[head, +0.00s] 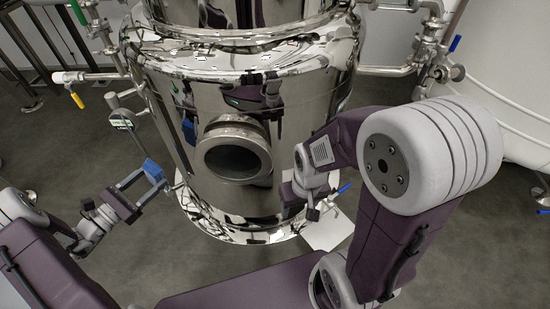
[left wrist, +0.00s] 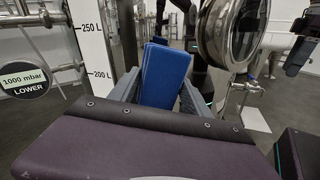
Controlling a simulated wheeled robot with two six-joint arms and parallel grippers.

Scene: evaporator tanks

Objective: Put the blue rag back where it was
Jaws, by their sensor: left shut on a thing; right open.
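The blue rag (head: 153,170) is a small folded blue piece at the tip of my left gripper (head: 148,178), left of the tank in the head view. In the left wrist view the blue rag (left wrist: 164,75) stands upright between the two fingers of my left gripper (left wrist: 160,95), which is shut on it. My right gripper (head: 308,205) is at the right front of the tank, partly hidden by its own wrist; it is empty as far as I can see.
A shiny steel tank (head: 310,110) with a round open port (head: 236,156) stands ahead. Pipes with a yellow-handled valve (head: 77,99) and a gauge sign (head: 121,119) are at left. A blue-handled valve (head: 344,188) is near my right gripper. A white tank (head: 515,90) stands at right.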

